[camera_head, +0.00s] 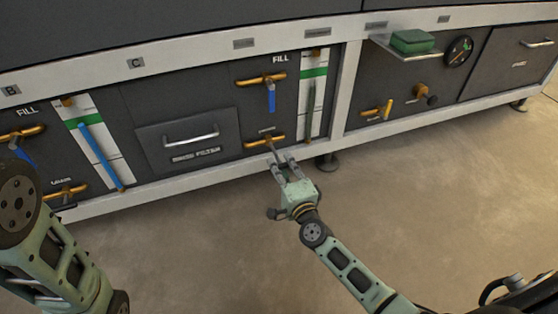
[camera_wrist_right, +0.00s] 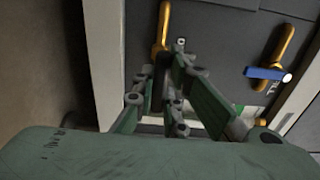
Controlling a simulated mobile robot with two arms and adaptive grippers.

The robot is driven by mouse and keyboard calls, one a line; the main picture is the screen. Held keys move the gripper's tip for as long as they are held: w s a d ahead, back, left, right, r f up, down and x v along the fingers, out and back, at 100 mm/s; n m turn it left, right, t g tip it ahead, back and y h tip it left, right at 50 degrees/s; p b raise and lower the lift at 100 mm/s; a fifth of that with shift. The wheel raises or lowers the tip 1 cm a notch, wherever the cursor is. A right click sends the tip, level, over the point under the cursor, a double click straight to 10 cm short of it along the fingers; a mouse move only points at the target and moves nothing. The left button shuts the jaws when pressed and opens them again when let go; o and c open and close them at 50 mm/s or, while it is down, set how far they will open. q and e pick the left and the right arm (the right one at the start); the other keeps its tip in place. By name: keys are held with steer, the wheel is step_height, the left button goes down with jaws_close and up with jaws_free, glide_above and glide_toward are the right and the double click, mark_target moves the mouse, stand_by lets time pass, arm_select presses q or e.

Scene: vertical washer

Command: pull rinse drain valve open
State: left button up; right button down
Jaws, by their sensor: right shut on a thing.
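The drain valve (camera_head: 264,141) is a brass pipe with a small lever, low on the dark panel below an upper fill valve with a blue handle (camera_head: 271,101). Its label is too small to read. My right gripper (camera_head: 278,158) reaches up from the floor side and is shut on the valve's lever, which mostly hides between the fingers. In the wrist view the brass pipe (camera_wrist_right: 163,28) stands just beyond the fingertips of my right gripper (camera_wrist_right: 165,72). My left arm shows at the left edge, its gripper out of view.
A drawer with a metal handle (camera_head: 191,139) is to the left. A green block (camera_head: 412,41) lies on a shelf at right. The floor in front is clear.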

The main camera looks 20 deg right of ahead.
steer(key=shift+s+a+f, duration=0.1)
steer(key=shift+s+f, duration=0.05)
steer(key=c, duration=1.8)
jaws_free()
steer(key=shift+s, duration=0.1)
steer(key=shift+o, duration=0.2)
